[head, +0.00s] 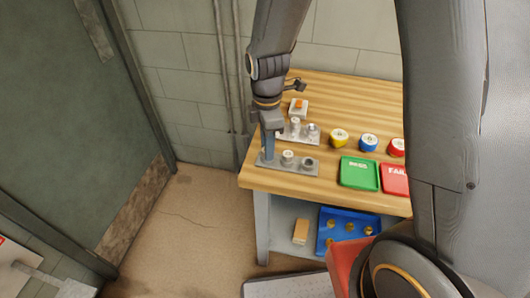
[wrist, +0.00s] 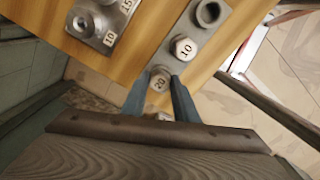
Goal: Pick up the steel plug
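Steel-coloured round plugs stand in a grey metal plate (head: 298,169) at the bench's front left corner. In the wrist view, a plug marked 20 (wrist: 160,77) is at my fingertips, and a plug marked 10 (wrist: 184,47) stands beside it. An empty socket (wrist: 209,13) is at the plate's far end. My gripper (head: 268,150) points down at the plate's left end, with a finger on each side of the plug marked 20. Whether the fingers touch it, I cannot tell. In the head view my gripper hides that plug.
A second plate (head: 297,136) with steel fittings stands just behind. Yellow (head: 339,138), blue (head: 369,143) and red (head: 397,147) rolls, a green tray (head: 359,173) and a red tray (head: 396,180) are to the right. A blue crate (head: 344,228) sits below.

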